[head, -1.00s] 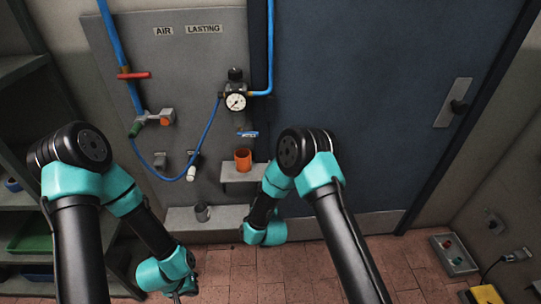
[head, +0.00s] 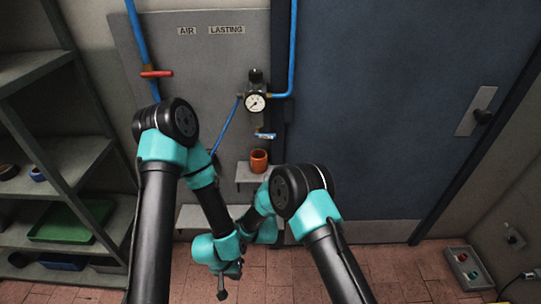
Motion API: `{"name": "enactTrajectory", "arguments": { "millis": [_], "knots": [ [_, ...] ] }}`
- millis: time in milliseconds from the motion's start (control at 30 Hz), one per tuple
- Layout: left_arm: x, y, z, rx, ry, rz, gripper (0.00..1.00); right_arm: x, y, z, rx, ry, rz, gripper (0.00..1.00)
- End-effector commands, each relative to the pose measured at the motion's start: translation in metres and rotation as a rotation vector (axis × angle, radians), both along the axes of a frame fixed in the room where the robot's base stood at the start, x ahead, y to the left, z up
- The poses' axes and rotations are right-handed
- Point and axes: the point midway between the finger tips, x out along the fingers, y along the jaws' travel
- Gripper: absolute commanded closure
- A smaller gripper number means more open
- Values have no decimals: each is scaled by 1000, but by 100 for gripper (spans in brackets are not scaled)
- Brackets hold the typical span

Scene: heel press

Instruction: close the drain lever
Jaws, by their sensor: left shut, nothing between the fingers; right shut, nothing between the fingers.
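The drain lever (head: 265,136) is a small blue handle under the round pressure gauge (head: 255,103) and filter unit on the grey wall panel. It lies about level, and its exact angle is too small to tell. My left gripper (head: 222,293) is shut and empty, pointing down low over the brick floor, well below the lever and apart from it. My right arm's wrist is below the small shelf, partly behind my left arm. My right gripper is hidden there.
An orange cup (head: 259,160) stands on a small grey shelf (head: 246,177) below the lever. A red valve handle (head: 157,73) sits on the blue pipe at left. Shelving (head: 75,160) stands at far left. A blue door (head: 390,120) fills the right.

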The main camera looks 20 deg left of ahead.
Motion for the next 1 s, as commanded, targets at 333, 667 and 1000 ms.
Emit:
{"name": "enactTrajectory", "arguments": {
  "millis": [333,667,1000],
  "knots": [
    [0,0,0,0,0,0,100,31,6,22,2,-3,-1,100],
    [0,0,0,0,0,0,100,77,15,53,2,-2,-2,100],
    [0,0,0,0,0,0,100,110,22,75,1,0,1,100]
  ]
}}
